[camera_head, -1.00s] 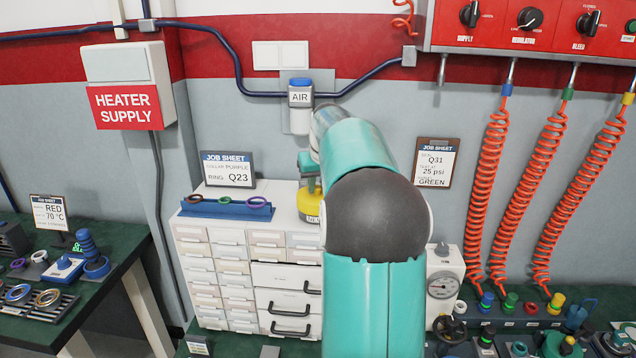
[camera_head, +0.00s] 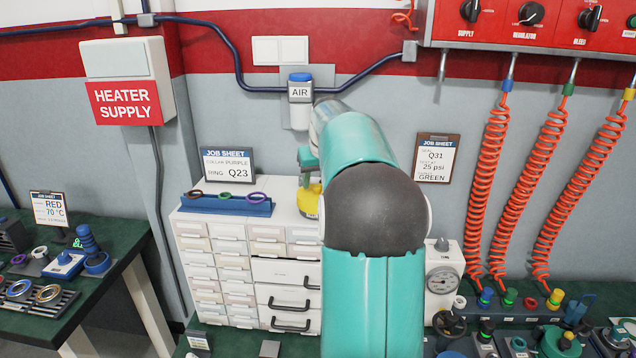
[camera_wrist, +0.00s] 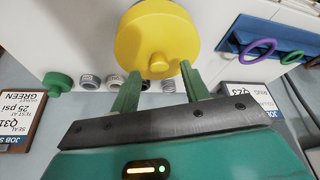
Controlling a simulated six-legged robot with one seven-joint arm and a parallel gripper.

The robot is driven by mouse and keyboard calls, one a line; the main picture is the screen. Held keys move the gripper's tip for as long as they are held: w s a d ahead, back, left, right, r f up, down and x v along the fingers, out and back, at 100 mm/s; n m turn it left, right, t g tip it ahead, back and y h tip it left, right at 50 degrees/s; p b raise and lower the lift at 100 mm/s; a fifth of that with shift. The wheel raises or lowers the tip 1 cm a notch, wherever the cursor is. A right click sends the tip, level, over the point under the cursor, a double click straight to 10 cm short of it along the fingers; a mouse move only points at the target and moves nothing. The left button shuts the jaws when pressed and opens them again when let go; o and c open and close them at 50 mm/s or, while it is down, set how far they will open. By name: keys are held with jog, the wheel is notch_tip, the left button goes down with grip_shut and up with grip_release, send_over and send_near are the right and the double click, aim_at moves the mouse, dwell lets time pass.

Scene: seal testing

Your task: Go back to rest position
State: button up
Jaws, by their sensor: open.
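My arm reaches from the bottom of the head view toward the drawer cabinet (camera_head: 245,262). My gripper (camera_head: 306,165) shows as a green piece just left of the arm, mostly hidden by it. In the wrist view my gripper (camera_wrist: 160,72) has two green fingers spread apart, with nothing held between them. A yellow round thing with a knob (camera_wrist: 155,38) lies beyond the fingertips in that view. In the head view the yellow thing (camera_head: 308,203) stands on the cabinet top below my gripper, partly hidden by the arm. Whether a finger touches it, I cannot tell.
A blue rack (camera_head: 226,206) with coloured rings and a job sheet Q23 (camera_head: 228,166) stand on the cabinet, left of my gripper. The AIR unit (camera_head: 300,92) is on the wall behind. Orange coiled hoses (camera_head: 488,190) and a gauge (camera_head: 442,283) are to the right.

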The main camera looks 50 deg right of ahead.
jog(key=shift+r, duration=3)
